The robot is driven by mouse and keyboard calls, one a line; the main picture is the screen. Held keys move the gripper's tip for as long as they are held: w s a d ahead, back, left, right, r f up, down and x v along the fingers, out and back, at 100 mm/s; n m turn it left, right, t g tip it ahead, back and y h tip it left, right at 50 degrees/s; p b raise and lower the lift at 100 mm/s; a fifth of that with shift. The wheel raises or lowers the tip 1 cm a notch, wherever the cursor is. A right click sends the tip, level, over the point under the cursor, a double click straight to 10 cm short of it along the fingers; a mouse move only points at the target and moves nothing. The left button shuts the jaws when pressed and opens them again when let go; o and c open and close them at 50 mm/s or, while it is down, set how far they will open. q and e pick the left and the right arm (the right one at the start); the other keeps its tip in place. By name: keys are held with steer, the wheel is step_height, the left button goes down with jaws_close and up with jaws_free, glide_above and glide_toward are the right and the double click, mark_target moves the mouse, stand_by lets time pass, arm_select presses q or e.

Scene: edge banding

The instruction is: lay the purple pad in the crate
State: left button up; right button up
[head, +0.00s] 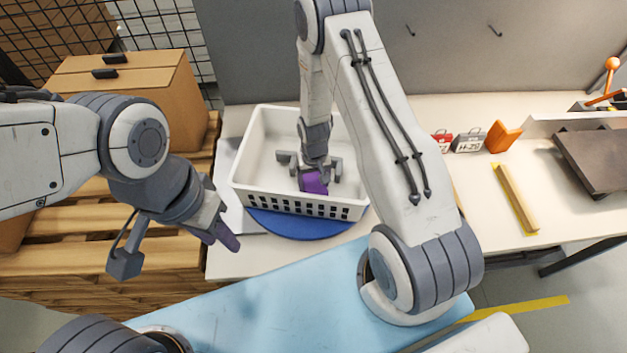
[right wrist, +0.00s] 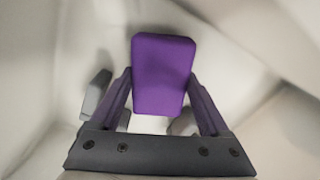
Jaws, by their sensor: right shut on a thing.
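The purple pad (head: 314,184) is inside the white crate (head: 343,212), low and near its front wall. My right gripper (head: 311,178) reaches down into the crate and is shut on the pad. In the right wrist view the pad (right wrist: 163,75) sits between the two fingers of the gripper (right wrist: 165,110), with pale crate walls around it. Whether the pad touches the crate floor I cannot tell. My left gripper (head: 224,236) hangs left of the crate, outside it, seen side-on; its finger gap is not clear.
The crate stands on a round blue base (head: 300,226) on the pale worktop. Cardboard boxes (head: 130,85) on a wooden pallet (head: 110,245) stand at left. To the right are small red and grey boxes (head: 467,141), an orange block (head: 503,137) and a yellow-edged strip (head: 515,197).

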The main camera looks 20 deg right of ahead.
steer(key=shift+f, duration=0.25)
steer(key=shift+f, duration=0.2)
steer(key=o, duration=1.2)
steer(key=shift+c, duration=0.2)
steer(key=shift+r, duration=0.1)
